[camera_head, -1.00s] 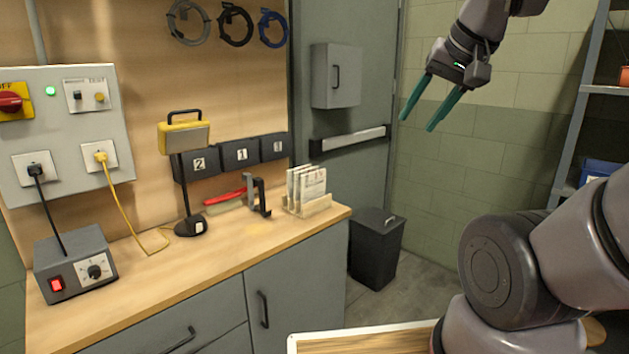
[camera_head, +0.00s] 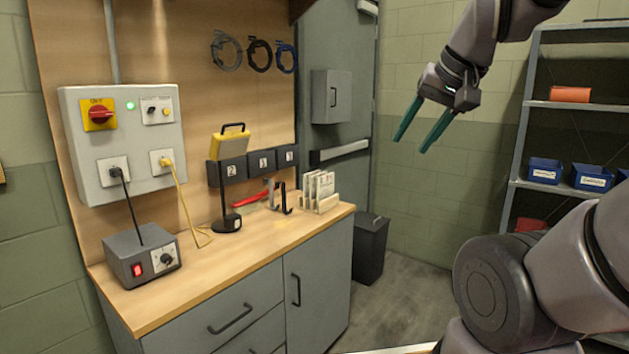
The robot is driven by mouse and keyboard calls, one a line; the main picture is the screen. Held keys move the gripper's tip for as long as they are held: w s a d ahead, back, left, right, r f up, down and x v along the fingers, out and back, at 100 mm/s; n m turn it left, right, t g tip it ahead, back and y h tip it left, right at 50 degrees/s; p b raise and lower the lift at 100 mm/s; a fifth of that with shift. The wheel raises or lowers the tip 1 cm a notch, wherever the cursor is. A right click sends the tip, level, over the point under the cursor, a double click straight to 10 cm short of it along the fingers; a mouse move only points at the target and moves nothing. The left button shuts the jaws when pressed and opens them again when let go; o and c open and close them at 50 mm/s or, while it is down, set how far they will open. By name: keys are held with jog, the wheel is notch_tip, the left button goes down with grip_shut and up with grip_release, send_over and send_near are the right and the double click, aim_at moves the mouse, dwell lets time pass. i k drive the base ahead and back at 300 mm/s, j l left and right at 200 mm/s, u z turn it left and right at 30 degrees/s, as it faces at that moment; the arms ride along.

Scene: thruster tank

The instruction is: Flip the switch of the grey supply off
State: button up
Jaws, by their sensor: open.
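The grey supply (camera_head: 128,261) is a small box on the left end of the wooden workbench. Its front has a red rocker switch (camera_head: 138,270), which looks lit, and a black knob (camera_head: 166,259) on a pale plate to the right of it. A black cord runs from the supply up to a socket (camera_head: 114,172) on the wall panel. My gripper (camera_head: 420,145) is at the upper right, with its two green fingers apart and nothing between them. It is in the air, far to the right of the supply and touching nothing.
The wall panel (camera_head: 82,140) carries a red rotary knob (camera_head: 100,115) and a yellow cord. A yellow lamp (camera_head: 230,146) on a stand, a red tool, black hooks and a card rack (camera_head: 320,190) stand along the workbench (camera_head: 215,262). The bench front near the supply is clear.

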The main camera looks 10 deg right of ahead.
aim_at(136, 270)
jog(key=u, duration=1.3)
